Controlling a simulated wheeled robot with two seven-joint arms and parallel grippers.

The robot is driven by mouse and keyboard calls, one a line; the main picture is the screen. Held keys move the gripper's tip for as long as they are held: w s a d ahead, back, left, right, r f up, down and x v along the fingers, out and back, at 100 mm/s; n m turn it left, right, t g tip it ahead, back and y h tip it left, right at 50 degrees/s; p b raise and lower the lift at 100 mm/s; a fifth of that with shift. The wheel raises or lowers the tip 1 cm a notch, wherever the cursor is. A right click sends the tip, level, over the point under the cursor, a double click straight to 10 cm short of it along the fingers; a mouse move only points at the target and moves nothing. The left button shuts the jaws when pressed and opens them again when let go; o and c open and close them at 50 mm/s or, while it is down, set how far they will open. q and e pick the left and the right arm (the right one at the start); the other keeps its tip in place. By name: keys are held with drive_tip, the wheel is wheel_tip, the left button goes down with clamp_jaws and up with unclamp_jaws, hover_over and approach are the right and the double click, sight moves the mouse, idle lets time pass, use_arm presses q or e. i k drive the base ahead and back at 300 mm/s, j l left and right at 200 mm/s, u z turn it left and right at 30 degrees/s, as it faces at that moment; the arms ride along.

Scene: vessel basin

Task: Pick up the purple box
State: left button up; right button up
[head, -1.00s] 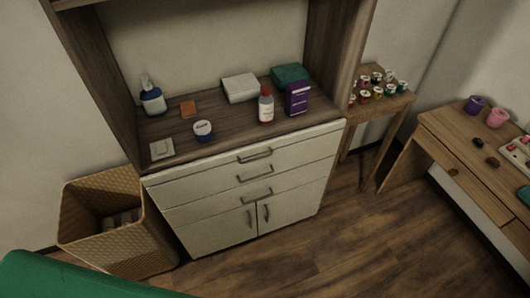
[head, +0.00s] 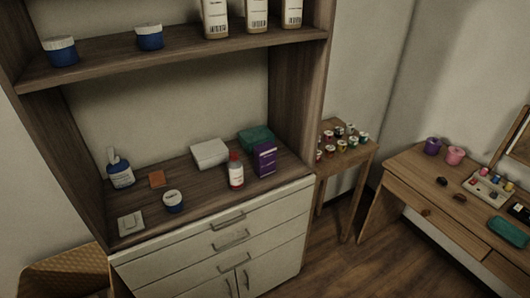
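The purple box (head: 265,159) stands upright at the right end of the wooden cabinet top (head: 200,212). A teal box or folded cloth (head: 254,137) lies just behind it, partly hidden by it. A white bottle with a red cap (head: 236,172) stands close to its left. Neither of my grippers shows in the head view.
A side table (head: 354,158) and desk (head: 420,180) stand right.

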sight(265, 154)
drive_tip(key=i+l+u, duration=0.1)
drive_tip(key=l, duration=0.3)
drive_tip(key=i+l, duration=0.15)
drive_tip(key=l, duration=0.25)
drive_tip(key=i+l+u, duration=0.15)
drive_tip(key=l, duration=0.25)
drive_tip(key=i+l+u, duration=0.1)
drive_tip(key=l, duration=0.35)
